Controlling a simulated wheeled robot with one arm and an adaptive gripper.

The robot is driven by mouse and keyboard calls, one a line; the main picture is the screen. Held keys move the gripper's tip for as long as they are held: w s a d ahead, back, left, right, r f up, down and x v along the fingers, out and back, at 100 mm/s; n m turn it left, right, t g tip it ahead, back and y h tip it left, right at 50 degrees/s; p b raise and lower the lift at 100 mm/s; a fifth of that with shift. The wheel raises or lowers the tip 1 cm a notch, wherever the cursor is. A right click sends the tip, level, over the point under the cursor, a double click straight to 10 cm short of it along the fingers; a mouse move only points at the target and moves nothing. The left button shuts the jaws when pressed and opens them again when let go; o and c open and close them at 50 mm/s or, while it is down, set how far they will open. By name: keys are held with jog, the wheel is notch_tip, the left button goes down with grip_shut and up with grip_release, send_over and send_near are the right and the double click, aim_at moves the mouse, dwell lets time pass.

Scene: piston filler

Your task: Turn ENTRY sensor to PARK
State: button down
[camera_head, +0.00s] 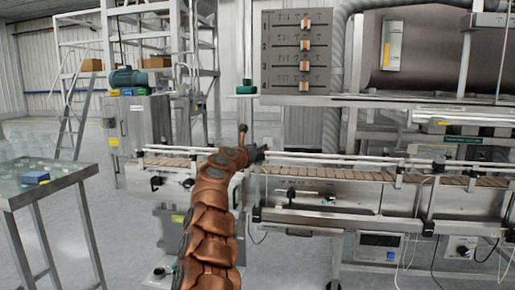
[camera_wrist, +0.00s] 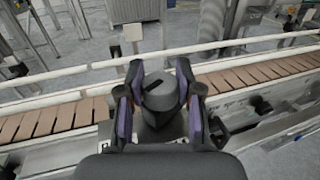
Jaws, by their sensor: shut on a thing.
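A dark grey rounded sensor head (camera_wrist: 160,92) with a black slot-like mark on top sits at the conveyor's rail in the wrist view. I take it to be the ENTRY sensor, but no label is readable. My gripper (camera_wrist: 160,78) is shut on it, with one purple-padded finger on its left side and one on its right. In the head view my copper-coloured arm reaches up to the conveyor, and my gripper (camera_head: 246,150) is small and dark there. The sensor's lower part and any PARK marking are hidden.
The conveyor (camera_wrist: 75,118) with brown slats runs behind and to both sides of my gripper, with guide rails (camera_head: 345,160) along it. A panel with several orange switches (camera_head: 307,42) hangs above. A glass-topped table (camera_head: 50,185) stands left. Open floor lies between.

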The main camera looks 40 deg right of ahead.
jog(key=shift+r, duration=0.15)
jog(key=c, duration=0.7)
grip_release()
jog(key=shift+c, duration=0.2)
jog(key=shift+s+d+r, duration=0.1)
jog(key=shift+r, duration=4.8)
